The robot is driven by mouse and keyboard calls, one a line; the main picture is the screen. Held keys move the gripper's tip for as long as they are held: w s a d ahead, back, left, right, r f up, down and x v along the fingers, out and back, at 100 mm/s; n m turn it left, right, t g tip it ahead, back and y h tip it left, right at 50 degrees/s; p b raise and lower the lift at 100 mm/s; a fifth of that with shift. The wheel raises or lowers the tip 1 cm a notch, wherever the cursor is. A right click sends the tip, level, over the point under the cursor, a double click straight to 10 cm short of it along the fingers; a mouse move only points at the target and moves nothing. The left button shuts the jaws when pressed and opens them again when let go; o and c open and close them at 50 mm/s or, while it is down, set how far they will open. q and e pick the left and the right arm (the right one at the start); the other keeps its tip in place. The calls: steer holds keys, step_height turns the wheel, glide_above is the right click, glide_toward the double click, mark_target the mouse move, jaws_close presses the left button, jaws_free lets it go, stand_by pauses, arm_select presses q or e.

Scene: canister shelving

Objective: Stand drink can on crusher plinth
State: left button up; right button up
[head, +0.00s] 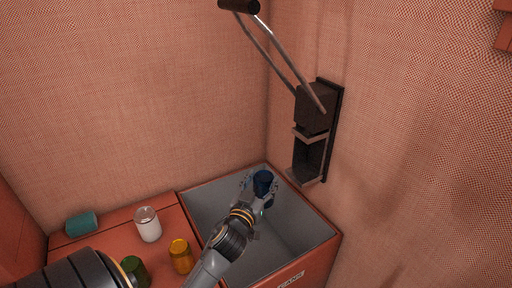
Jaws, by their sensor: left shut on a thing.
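My left gripper (258,190) is shut on a dark blue drink can (263,182). The can crusher (316,105) is fixed to the right wall, up and to the right of the can. Its plinth (306,174) is the small ledge at its lower end, and it looks empty. The crusher's long lever (268,45) points up and to the left. My right gripper is not in view.
The grey-lined bin (310,245), labelled for cans, stands below the crusher. On the red top (110,228) to its left are a teal can (82,224) on its side, a white can (148,225), an orange can (181,256) and a green can (135,271).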

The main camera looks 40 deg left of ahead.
arm_select(q)
steer(key=shift+n+y, duration=0.4)
steer(key=shift+y, duration=0.2)
steer(key=a+r, duration=0.1)
steer(key=w+a+r, duration=0.1)
steer(key=w+a+r+p, duration=0.1)
steer(key=a, duration=0.1)
steer(key=shift+r, duration=0.2)
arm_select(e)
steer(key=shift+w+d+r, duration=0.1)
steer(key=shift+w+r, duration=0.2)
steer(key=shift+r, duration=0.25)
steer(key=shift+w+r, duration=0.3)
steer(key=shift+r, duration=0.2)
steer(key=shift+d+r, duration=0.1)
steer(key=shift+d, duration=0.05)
arm_select(q)
steer(key=w+d+f+b, duration=0.1)
steer(key=w+d+b, duration=0.2)
steer(key=w, duration=0.6)
steer(key=w+d+f+b, duration=0.1)
steer(key=w+d+b, duration=0.2)
steer(key=w+b, duration=0.5)
steer(key=shift+w+d+f, duration=0.3)
steer(key=shift+w, duration=0.65)
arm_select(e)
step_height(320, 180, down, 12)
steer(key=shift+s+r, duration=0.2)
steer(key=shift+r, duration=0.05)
